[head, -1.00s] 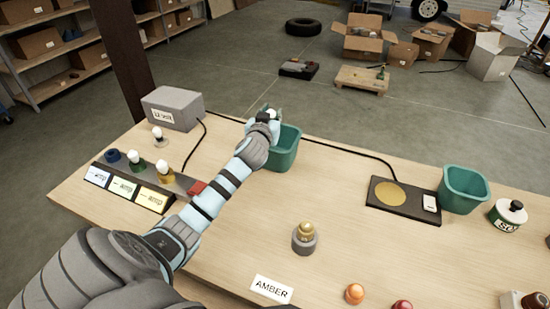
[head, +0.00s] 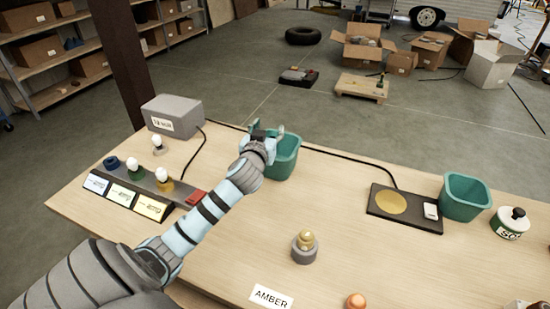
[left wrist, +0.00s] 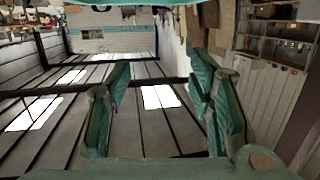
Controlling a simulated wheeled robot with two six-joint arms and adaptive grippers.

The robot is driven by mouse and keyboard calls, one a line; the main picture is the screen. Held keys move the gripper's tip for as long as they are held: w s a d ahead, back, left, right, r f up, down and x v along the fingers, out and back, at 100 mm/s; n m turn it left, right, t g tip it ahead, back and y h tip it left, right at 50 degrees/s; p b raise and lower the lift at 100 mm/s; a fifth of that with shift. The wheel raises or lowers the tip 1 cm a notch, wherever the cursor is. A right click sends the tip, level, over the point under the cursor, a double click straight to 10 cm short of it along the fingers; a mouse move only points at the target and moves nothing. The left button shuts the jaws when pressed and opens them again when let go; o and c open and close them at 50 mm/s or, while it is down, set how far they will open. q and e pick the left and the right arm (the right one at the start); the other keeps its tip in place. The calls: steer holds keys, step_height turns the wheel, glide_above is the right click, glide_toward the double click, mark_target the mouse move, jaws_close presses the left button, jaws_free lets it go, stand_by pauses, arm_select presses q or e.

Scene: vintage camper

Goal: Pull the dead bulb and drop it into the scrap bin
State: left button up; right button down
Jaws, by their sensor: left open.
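My left gripper (head: 268,131) is open over the near-left edge of the left teal bin (head: 286,157). In the left wrist view its fingers (left wrist: 160,105) are spread with nothing between them. The bin's inside is mostly hidden, so I cannot see a bulb in it. On the lamp strip (head: 148,176), the blue socket (head: 112,163) is empty. A white bulb (head: 131,164) sits in the green socket and another white bulb (head: 162,173) in the yellow one. A spare white bulb (head: 157,141) stands behind the strip. My right gripper is out of view.
A grey box (head: 172,117) stands at the back left. A black pad with a gold disc (head: 404,202), another teal bin (head: 465,196) and a labelled pot (head: 510,223) are to the right. A gold-topped piece on a grey base (head: 305,247) stands near the front.

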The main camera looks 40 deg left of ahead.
arm_select(q)
steer(key=v, duration=0.7)
steer(key=shift+s, duration=0.15)
steer(key=shift+r, duration=0.1)
